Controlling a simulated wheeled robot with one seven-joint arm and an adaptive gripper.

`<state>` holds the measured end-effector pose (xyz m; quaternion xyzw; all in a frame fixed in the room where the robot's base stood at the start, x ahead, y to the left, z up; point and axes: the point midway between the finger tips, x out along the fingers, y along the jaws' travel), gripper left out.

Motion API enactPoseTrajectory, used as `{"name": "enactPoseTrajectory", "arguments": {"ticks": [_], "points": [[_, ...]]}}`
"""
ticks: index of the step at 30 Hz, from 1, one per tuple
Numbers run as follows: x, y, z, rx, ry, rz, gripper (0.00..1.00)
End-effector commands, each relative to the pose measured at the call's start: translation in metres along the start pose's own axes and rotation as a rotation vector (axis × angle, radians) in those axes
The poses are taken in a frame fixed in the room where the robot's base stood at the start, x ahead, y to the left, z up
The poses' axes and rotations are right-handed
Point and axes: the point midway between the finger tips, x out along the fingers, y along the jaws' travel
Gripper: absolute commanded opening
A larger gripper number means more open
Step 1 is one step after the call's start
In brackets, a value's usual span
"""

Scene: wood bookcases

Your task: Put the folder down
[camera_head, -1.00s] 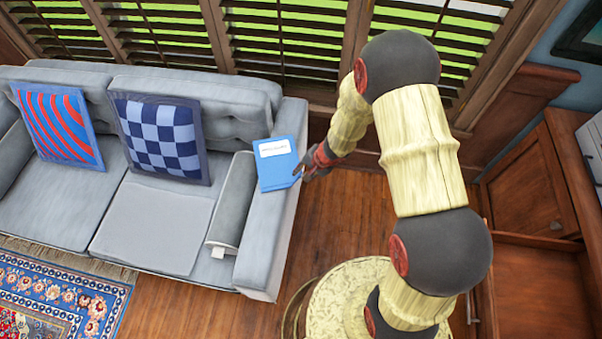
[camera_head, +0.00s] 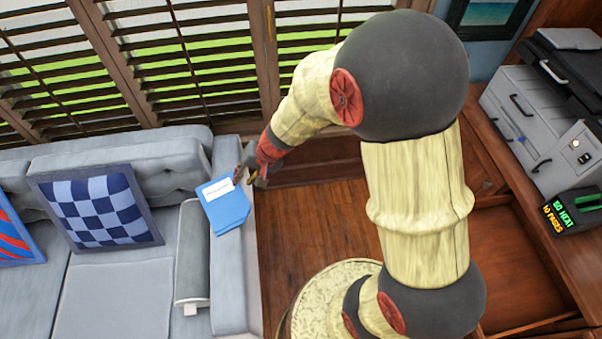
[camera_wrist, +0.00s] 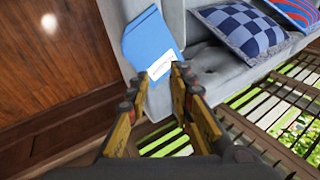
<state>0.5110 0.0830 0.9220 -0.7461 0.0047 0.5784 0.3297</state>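The blue folder (camera_head: 226,208) with a white label lies on the grey sofa's right armrest (camera_head: 231,279). My gripper (camera_head: 246,177) is at the folder's upper right corner in the head view. In the wrist view, my gripper (camera_wrist: 158,78) has its two yellow and dark fingers spread apart. The folder (camera_wrist: 150,42) shows just beyond the fingertips, its label near the gap. I see nothing clamped between the fingers. Whether a fingertip still touches the folder is unclear.
A grey bolster (camera_head: 191,252) lies beside the armrest, with a checkered cushion (camera_head: 98,208) farther left. Shuttered windows (camera_head: 190,75) stand close behind. Wood floor (camera_head: 310,225) is open right of the sofa. A desk at right holds a grey machine (camera_head: 535,115).

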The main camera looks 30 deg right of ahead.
Motion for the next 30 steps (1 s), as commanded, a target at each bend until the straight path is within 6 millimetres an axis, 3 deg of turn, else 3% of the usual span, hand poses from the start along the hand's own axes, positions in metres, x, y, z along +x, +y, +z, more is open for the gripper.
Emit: {"name": "enactPoseTrajectory", "arguments": {"ticks": [1,6,10,15,21,30], "points": [[-0.033,-0.018,0.004,-0.068,0.012,-0.017,0.23],[-0.124,-0.043,0.036,-0.268,0.029,-0.001,0.23],[-0.187,-0.038,0.065,-0.4,0.061,0.062,0.23],[-0.256,-0.011,0.096,-0.52,0.134,0.187,0.23],[-0.302,0.022,0.113,-0.574,0.211,0.307,0.23],[-0.312,0.031,0.117,-0.582,0.23,0.34,0.23]]}}
